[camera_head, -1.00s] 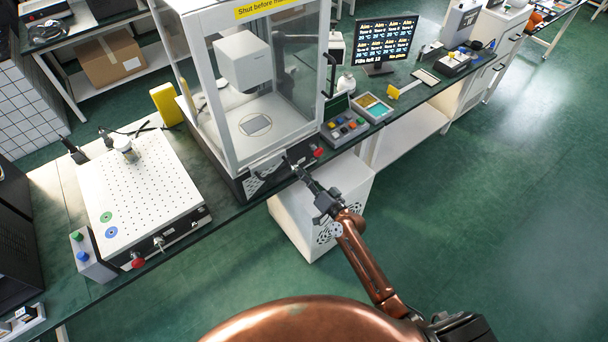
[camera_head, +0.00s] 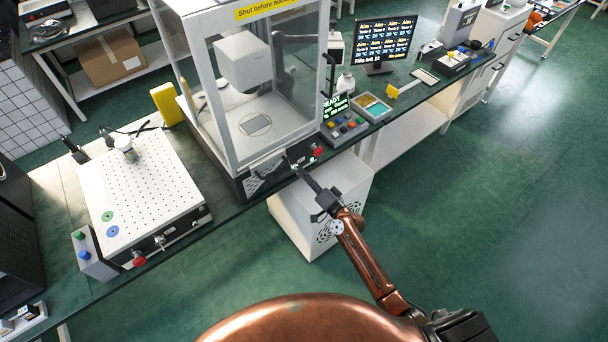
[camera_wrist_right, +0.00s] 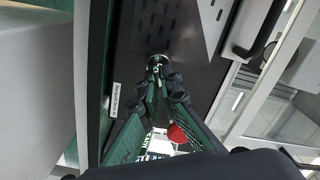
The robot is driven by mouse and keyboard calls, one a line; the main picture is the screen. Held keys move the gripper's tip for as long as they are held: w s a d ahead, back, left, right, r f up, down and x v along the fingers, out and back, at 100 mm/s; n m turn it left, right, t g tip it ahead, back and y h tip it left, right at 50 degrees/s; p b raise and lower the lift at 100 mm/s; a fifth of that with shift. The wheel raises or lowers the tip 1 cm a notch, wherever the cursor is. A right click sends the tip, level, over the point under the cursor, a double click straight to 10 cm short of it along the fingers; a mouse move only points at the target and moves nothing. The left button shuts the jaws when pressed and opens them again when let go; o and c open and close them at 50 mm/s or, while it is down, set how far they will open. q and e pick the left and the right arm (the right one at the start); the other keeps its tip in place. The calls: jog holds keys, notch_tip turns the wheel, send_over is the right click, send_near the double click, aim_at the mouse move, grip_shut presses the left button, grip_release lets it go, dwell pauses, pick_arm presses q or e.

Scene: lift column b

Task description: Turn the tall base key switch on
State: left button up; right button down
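The enclosed machine has a tall dark base (camera_head: 262,179) under its glass cabinet, with a key switch on the front face. In the right wrist view, the round metal key switch (camera_wrist_right: 158,61) sits on the dark panel. My right gripper (camera_head: 291,162) reaches to the front of the base. In the right wrist view its fingertips (camera_wrist_right: 158,73) come together on the key and partly hide it. The small display (camera_head: 336,105) beside the cabinet is lit with green text that reads READY. My left gripper is not in view.
A red button (camera_head: 317,151) is close to the right gripper. A button panel (camera_head: 344,128) stands at the right of the cabinet. A perforated white box (camera_head: 145,185) with its own front switches stands to the left. The floor at the right is clear.

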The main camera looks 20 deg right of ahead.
jog(key=c, duration=2.2)
grip_release()
jog(key=shift+o, duration=0.2)
jog(key=v, duration=1.2)
